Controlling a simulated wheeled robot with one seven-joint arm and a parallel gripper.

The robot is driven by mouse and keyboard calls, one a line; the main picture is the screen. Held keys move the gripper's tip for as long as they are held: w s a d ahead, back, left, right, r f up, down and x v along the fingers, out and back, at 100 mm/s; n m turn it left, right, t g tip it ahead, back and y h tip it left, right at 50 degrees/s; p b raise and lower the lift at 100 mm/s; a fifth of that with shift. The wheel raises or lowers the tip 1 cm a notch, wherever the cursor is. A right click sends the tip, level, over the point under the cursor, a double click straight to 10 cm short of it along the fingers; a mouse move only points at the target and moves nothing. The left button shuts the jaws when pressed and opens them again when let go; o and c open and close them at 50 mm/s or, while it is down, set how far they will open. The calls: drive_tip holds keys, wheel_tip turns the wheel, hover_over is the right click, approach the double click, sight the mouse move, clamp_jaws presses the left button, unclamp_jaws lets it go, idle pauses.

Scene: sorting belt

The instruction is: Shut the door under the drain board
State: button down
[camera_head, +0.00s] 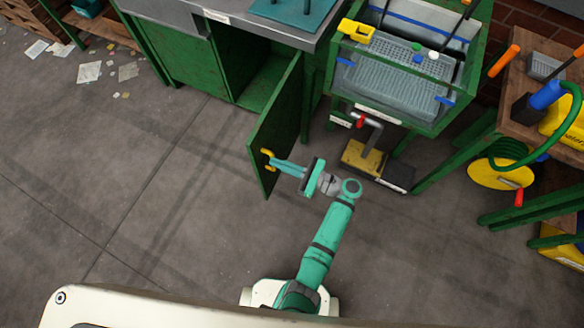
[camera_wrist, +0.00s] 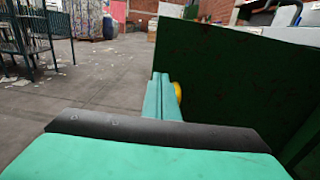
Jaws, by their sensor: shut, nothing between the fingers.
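The green door (camera_head: 277,125) stands open, swung out from the dark opening of the green cabinet (camera_head: 185,62). A teal drain board (camera_head: 293,10) lies on the grey counter above. A yellow handle (camera_head: 267,154) sits near the door's free edge. My gripper (camera_head: 274,162) is shut and empty, its fingertips at the door's free end, close beside the handle. In the wrist view the fingers (camera_wrist: 159,96) point along the door's face (camera_wrist: 235,85), with the handle (camera_wrist: 178,92) partly hidden just right of them. I cannot tell whether they touch it.
A green-framed sink unit (camera_head: 408,112) with a grey basket stands right of the door, a yellow-and-black pedal (camera_head: 372,165) below it. A wooden bench (camera_head: 535,110) with a green hose is at the far right. The floor left of the door is clear, with scattered papers (camera_head: 89,72) farther off.

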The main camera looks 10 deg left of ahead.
sight(256, 155)
drive_tip(key=x, duration=0.5)
drive_tip(key=shift+a, duration=0.1)
drive_tip(key=shift+a, duration=0.1)
